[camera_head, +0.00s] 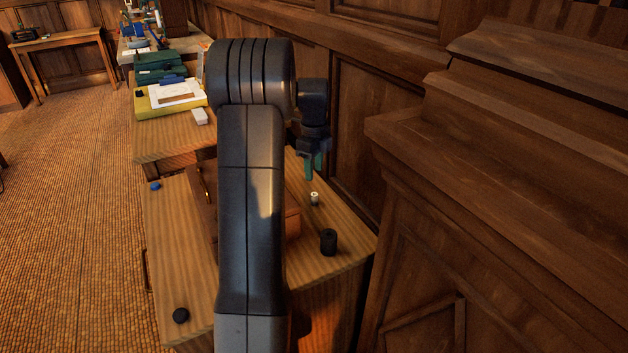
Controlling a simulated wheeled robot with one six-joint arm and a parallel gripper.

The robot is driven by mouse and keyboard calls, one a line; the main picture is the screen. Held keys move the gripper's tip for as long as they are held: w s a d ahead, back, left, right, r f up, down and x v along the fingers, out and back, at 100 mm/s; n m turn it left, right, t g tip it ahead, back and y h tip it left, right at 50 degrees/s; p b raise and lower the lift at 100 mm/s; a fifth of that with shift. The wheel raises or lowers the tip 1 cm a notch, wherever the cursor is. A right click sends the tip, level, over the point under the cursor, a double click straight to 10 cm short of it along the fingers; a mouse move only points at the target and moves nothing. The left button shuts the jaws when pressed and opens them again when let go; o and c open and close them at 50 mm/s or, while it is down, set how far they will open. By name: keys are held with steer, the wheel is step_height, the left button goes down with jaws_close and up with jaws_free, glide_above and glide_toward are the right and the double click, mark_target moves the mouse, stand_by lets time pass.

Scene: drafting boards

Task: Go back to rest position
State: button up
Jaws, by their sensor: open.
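My gripper (314,166) hangs pointing down over the right side of the near wooden table (182,255), by the panelled wall. Its greenish fingers are open and I see nothing between them. A small white cylinder (314,198) stands on the table just below the fingertips, apart from them. My dark arm rises through the middle of the view and hides the centre of the table.
A black cylinder (328,242), a round black piece (181,316) and a small blue piece (155,186) are on the table. A brown box (292,222) is partly hidden. A yellow board (178,98) lies farther back. Wood panelling (500,200) closes the right; carpet (75,200) is clear left.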

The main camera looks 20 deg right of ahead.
mark_target(314, 194)
step_height(314, 194, up, 2)
steer(key=shift+r, duration=0.1)
stand_by(0.4)
step_height(314, 194, down, 13)
steer(key=shift+r+b, duration=0.2)
steer(key=shift+b, duration=0.7)
step_height(314, 194, up, 3)
steer(key=shift+f+p, duration=0.1)
steer(key=shift+p, duration=0.2)
steer(key=shift+r, duration=0.75)
